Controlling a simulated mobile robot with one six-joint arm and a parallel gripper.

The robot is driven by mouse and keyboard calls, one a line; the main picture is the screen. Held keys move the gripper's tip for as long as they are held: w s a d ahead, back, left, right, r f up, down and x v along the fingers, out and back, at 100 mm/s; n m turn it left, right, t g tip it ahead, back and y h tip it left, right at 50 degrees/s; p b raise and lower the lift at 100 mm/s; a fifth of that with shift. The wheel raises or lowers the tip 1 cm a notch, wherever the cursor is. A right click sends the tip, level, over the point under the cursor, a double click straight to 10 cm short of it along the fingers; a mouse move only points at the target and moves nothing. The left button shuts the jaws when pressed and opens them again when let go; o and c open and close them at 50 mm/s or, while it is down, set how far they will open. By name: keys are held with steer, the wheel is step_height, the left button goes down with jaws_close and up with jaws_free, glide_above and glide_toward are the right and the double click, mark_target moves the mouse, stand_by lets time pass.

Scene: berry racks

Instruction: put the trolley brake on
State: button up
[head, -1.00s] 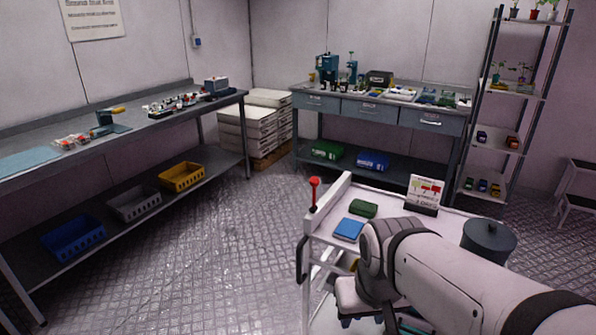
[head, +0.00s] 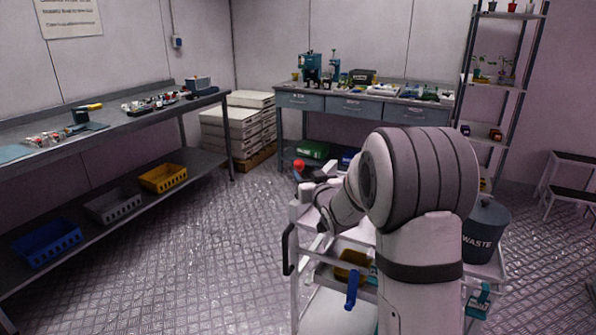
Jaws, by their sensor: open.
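The white trolley (head: 330,311) stands in front of me, with a black handle (head: 288,250) at its left end. A red knob (head: 299,165) tops the brake lever at the trolley's back left corner. Most of the lever's shaft is hidden, so its tilt is hard to tell. My gripper (head: 312,176) is open, small and dark in the picture, close to the right of and just below the knob. I cannot tell whether it touches the lever. My arm hides most of the trolley top.
A grey waste bin (head: 487,232) stands at the trolley's right. A yellow bin (head: 352,264) sits on a lower level. A long workbench (head: 150,126) runs along the left, and a drawer bench (head: 353,106) stands at the back. The floor between the left bench and the trolley is clear.

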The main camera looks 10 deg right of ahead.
mark_target(301, 167)
steer(key=w, duration=0.2)
steer(key=w+a, duration=0.1)
steer(key=w, duration=0.2)
steer(key=w+p, duration=0.1)
steer(key=w, duration=0.2)
steer(key=shift+a, duration=0.2)
steer(key=shift+c, duration=0.3)
jaws_close()
